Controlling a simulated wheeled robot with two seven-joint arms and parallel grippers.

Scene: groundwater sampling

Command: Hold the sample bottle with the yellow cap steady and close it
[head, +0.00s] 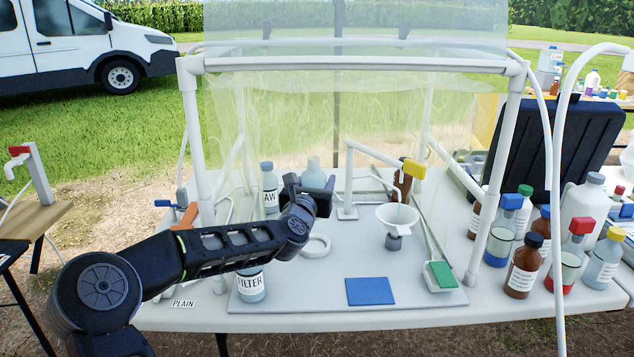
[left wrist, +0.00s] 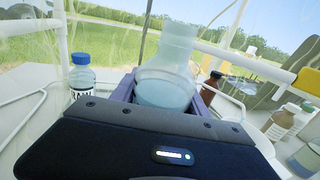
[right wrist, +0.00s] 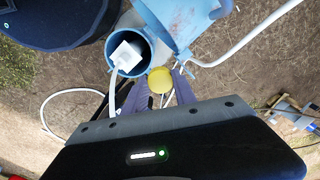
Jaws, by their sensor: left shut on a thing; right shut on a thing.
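My left gripper (head: 318,190) is shut on a clear, pale-blue sample bottle (head: 313,174), held upright over the table inside the clear-curtained frame. In the left wrist view the bottle (left wrist: 168,85) stands between the jaws, and I see no cap on its neck. My right gripper (right wrist: 160,92) is shut on a round yellow cap (right wrist: 160,79) in the right wrist view, over bare ground and apart from the bottle. The right gripper does not show in the head view.
A white funnel (head: 397,216) and a yellow-handled tap (head: 413,168) stand right of the bottle. A FILTER bottle (head: 250,283) stands in front, a blue-capped bottle (head: 269,187) behind left. Several capped bottles crowd the right. Blue containers (right wrist: 128,55) lie near the right gripper.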

